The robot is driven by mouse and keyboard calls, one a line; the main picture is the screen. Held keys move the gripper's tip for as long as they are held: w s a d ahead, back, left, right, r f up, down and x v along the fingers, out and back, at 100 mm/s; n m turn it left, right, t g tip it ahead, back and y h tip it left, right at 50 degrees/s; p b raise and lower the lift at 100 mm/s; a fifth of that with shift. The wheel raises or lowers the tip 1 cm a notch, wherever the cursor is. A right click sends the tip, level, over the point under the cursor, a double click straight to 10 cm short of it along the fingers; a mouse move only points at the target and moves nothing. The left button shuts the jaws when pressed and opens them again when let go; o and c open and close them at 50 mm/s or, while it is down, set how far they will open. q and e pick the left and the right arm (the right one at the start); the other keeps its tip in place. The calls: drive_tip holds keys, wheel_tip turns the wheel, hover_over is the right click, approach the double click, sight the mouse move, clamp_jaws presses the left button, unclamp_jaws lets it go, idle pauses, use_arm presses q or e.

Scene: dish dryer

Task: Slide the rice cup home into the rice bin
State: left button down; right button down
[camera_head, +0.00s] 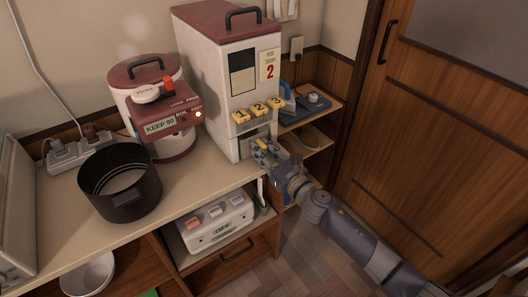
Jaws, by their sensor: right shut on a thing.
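The rice bin (205,75) is a tall cream dispenser with a dark red lid, standing on the counter against the wall. Its front has yellow buttons marked 1, 2 and 3 above a low opening. The rice cup (257,136) shows as a pale piece in that opening, partly hidden by my right gripper. My right gripper (262,152) is at the opening, shut on the front of the cup. How far in the cup sits is hard to tell. My left gripper is not in view.
A red-and-cream water boiler (150,115) and a black pot (119,185) stand left of the bin. A power strip (78,150) lies behind the pot. A shelf with an iron (288,98) is to the right. A white switch box (216,222) sits below the counter.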

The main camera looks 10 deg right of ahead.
drive_tip(key=c, duration=1.4)
unclamp_jaws()
drive_tip(key=shift+s+d+f, duration=0.1)
drive_tip(key=shift+s+d, duration=0.1)
drive_tip(key=shift+s, duration=0.3)
drive_tip(key=v, duration=1.1)
